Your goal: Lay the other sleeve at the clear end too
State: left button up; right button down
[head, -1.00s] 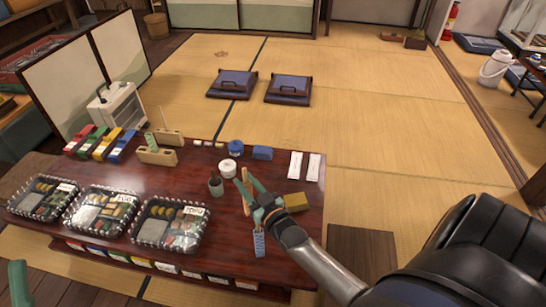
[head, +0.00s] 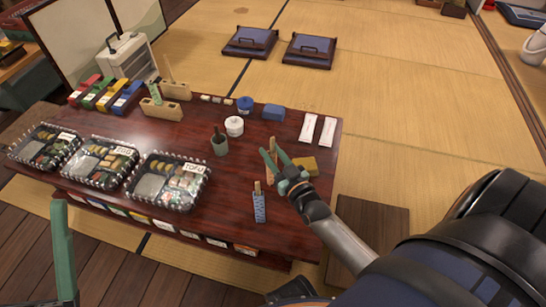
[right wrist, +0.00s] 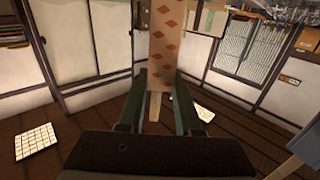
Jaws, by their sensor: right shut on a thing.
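My right gripper (head: 268,152) is shut on a tan chopstick sleeve (head: 272,167) and holds it over the right part of the dark red table (head: 230,180). In the right wrist view the sleeve (right wrist: 172,48) shows orange diamonds, and a pale wooden end sticks out between the fingers. A blue patterned sleeve (head: 259,207) with wooden chopstick ends lies near the table's front edge, left of my right arm. A green part of my left gripper (head: 63,250) shows at the lower left; its jaw opening cannot be made out.
Three bento boxes (head: 168,182) stand on the left half of the table. A dark cup (head: 219,144), a white pot (head: 234,126), a blue block (head: 274,113) and two white packets (head: 317,130) stand or lie behind. A yellowish block (head: 304,165) is beside my right gripper.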

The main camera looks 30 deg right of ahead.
pick_arm(q)
jog(key=shift+w+d+f, duration=0.1)
jog(key=shift+w+f, duration=0.1)
jog(key=shift+f, duration=0.3)
jog(key=shift+w+f, duration=0.15)
jog(key=shift+f, duration=0.3)
pick_arm(e)
jog(key=shift+a+f, duration=0.1)
jog(key=shift+f, duration=0.65)
jog(key=shift+f+b, duration=0.2)
jog(key=shift+b, duration=0.15)
jog(key=c, duration=0.6)
grip_release()
jog(key=shift+r, duration=0.1)
